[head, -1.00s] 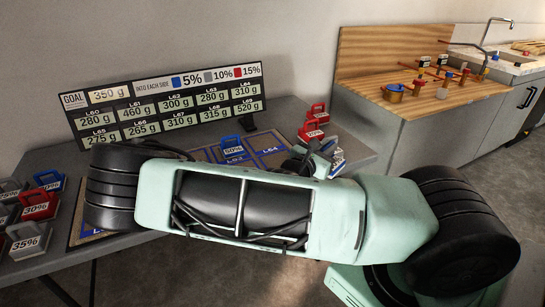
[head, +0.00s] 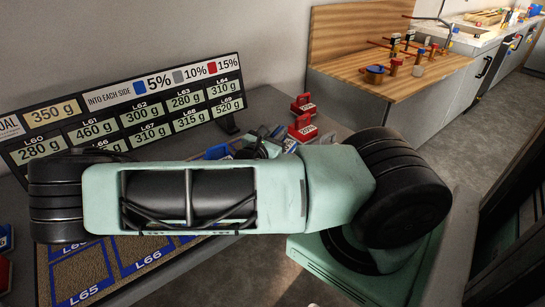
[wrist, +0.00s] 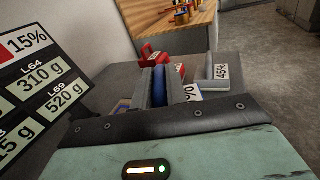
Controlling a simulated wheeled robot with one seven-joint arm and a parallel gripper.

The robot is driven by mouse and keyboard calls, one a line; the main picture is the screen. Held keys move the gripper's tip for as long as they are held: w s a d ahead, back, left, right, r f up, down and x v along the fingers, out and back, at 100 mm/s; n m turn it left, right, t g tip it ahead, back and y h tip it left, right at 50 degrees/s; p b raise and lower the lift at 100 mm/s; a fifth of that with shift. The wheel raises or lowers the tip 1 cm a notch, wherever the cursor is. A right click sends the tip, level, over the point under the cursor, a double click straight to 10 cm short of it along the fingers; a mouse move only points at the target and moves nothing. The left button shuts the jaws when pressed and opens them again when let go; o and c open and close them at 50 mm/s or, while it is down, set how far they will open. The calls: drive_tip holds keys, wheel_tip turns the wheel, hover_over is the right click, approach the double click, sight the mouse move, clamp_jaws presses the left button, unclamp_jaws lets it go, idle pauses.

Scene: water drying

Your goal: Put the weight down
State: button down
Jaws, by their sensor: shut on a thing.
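My gripper (wrist: 158,88) is shut on a blue weight (wrist: 159,84) whose handle shows between the fingers in the wrist view. A white label with a percent sign (wrist: 192,92) shows just right of the fingers; its number is hidden. In the head view, my gripper (head: 268,146) is over the table's far right part, mostly hidden behind my arm. I cannot tell whether the held weight touches the table. Another blue weight (head: 217,151) stands to the left, partly covered by my arm. The mat (head: 80,272) with cells L65 and L66 shows below my arm.
Two red weights (head: 302,127) stand beyond the gripper near the table's right edge. A grey 45% weight (wrist: 219,72) stands right of it in the wrist view. The goal sign (head: 130,105) stands at the table's back. A wooden counter (head: 405,82) is farther right.

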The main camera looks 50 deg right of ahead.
drive_tip(key=shift+f, duration=3.6)
drive_tip(key=shift+f, duration=0.1)
drive_tip(key=c, duration=1.4)
unclamp_jaws()
